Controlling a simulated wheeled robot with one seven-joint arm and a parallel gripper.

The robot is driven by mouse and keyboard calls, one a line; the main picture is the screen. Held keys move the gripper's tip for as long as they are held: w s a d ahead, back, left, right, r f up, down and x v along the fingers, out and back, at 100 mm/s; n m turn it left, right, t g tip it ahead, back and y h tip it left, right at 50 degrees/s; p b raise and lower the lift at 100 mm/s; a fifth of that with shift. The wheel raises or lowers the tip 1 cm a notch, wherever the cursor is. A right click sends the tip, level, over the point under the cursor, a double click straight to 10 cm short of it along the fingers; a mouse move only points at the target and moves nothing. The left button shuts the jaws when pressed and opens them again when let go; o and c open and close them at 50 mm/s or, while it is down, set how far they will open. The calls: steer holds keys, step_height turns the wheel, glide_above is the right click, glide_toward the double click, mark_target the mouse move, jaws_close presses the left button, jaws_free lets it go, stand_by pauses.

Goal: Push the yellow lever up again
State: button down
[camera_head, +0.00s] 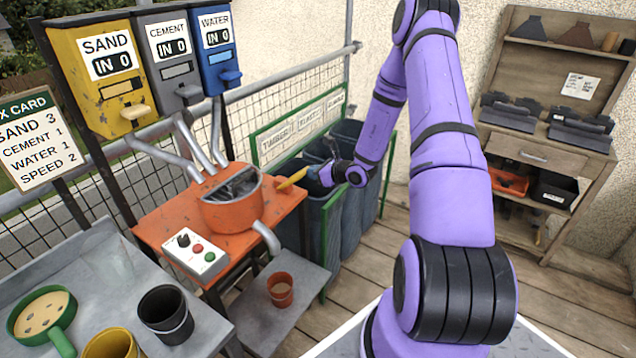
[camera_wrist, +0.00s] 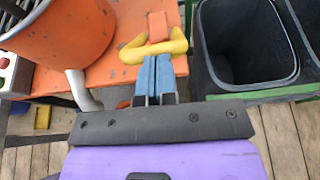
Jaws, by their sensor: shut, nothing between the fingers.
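The yellow lever (camera_head: 292,179) sticks out beside the orange mixer drum (camera_head: 230,212), at the right edge of the orange table. In the wrist view the yellow lever (camera_wrist: 154,49) is a loop-shaped handle with an orange piece at its far side. My gripper (camera_head: 318,174) is at the lever's right end in the head view. In the wrist view the blue fingertips of my gripper (camera_wrist: 157,60) are together and empty, right at the near bar of the handle. I cannot tell whether they touch it. My wrist hides little of the lever.
Dark bins (camera_wrist: 245,45) stand just right of the lever behind a green frame. A control box (camera_head: 196,253) sits on the orange table. A spout (camera_head: 267,236) points down over a small orange pot (camera_head: 280,289). Sand, cement and water dispensers (camera_head: 105,75) hang behind.

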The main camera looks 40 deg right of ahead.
steer(key=shift+w+a+r+g, duration=0.25)
steer(key=shift+w+r, duration=0.35)
steer(key=shift+w+a+r+g, duration=0.2)
steer(key=shift+w+r+g, duration=0.05)
steer(key=shift+w+r, duration=0.35)
